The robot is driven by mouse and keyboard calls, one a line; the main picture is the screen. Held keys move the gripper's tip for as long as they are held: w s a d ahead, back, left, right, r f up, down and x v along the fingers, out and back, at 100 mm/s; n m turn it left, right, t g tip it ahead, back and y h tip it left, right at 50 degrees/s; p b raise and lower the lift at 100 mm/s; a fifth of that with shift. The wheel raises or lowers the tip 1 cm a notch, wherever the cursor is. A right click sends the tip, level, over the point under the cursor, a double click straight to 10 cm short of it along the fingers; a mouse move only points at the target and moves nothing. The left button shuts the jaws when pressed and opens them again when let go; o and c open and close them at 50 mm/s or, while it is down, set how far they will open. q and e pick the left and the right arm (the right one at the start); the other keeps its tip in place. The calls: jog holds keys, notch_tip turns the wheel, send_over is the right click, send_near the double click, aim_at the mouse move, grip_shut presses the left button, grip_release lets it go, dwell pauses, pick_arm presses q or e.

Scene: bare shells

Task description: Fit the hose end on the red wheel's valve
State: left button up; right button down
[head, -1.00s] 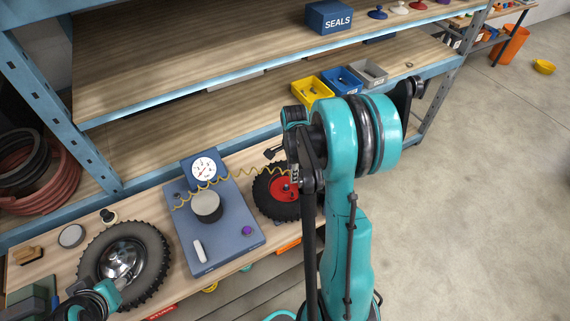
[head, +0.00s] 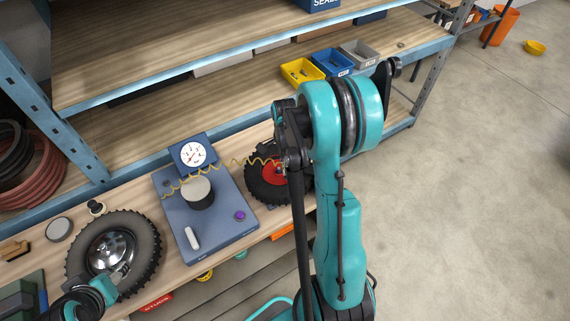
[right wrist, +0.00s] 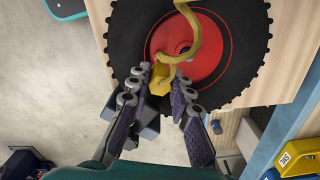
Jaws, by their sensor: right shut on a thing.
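The red wheel (head: 268,173), a black knobbly tyre with a red hub, stands on the bench at the shelf. It fills the top of the right wrist view, where its red hub (right wrist: 215,62) shows. My right gripper (right wrist: 163,78) is shut on the yellow hose end (right wrist: 160,72), in front of the hub. The coiled yellow hose (head: 228,165) runs from the gauge to the gripper. I cannot make out the valve clearly, nor whether the hose end touches it. My left gripper (head: 122,272) is by the chrome-hubbed wheel (head: 108,252); its jaws are too small to read.
A blue board (head: 215,235) with a gauge (head: 194,154), a grey cylinder (head: 198,192) and a purple knob lies between the wheels. Yellow (head: 301,73), blue and grey bins stand on the shelf above. Open floor lies to the right.

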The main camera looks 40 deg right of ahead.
jog(key=shift+f+b, duration=0.25)
jog(key=shift+b, duration=0.4)
dwell(0.9)
jog(key=shift+f+b, duration=0.85)
jog(key=shift+b, duration=0.1)
dwell(0.7)
jog(key=shift+f, duration=0.2)
jog(key=shift+f+b, duration=0.3)
jog(key=shift+b, duration=0.35)
dwell(0.5)
jog(key=c, duration=0.7)
grip_release()
jog(key=shift+r, duration=0.3)
jog(key=shift+r+p, duration=0.85)
jog(key=shift+r, duration=0.4)
